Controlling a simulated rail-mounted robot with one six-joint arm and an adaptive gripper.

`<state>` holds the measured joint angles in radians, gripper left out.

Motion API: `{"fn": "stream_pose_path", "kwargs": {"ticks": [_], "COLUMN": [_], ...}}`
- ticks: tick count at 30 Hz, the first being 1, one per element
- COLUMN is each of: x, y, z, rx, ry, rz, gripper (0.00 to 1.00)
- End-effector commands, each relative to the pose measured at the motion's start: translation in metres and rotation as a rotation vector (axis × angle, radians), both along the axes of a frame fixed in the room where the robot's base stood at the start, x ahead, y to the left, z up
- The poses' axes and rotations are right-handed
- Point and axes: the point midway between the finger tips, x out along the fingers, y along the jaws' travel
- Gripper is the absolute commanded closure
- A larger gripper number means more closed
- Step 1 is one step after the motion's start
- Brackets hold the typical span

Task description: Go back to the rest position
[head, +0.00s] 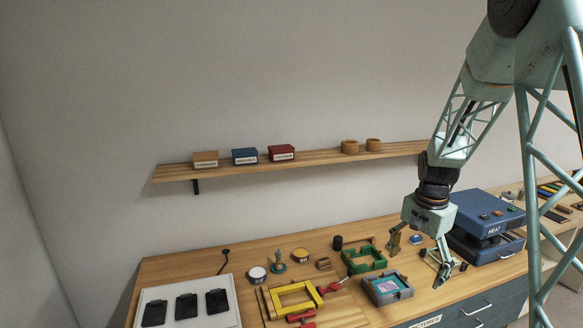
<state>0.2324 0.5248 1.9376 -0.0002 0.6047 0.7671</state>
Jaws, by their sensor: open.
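My gripper (420,262) hangs from my arm above the right part of the wooden workbench (240,256). Its two fingers are spread apart and point down. Nothing shows between them. A grey frame with a teal and pink inset (387,288) lies to the left of the fingers. No rest position is marked in this view.
A blue heat press (484,228) stands close on the right. Green (364,259) and yellow (292,299) frames, small tins and a white tray (152,296) with black pieces lie leftward. A wall shelf (320,158) holds boxes and rings. Air above the bench's left side is clear.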

Motion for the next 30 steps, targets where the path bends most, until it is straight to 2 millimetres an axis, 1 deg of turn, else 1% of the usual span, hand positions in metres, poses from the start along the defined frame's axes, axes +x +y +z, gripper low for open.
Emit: {"fn": "stream_pose_path", "kwargs": {"ticks": [3, 15, 30], "x": [-0.010, -0.051, -0.112], "y": [0.009, 0.037, 0.070], "z": [0.017, 0.069, 0.119], "rx": [-0.005, -0.021, -0.044], "ry": [-0.012, -0.042, -0.078], "rz": [0.035, 0.155, 0.302], "gripper": [0.16, 0.16, 0.16]}}
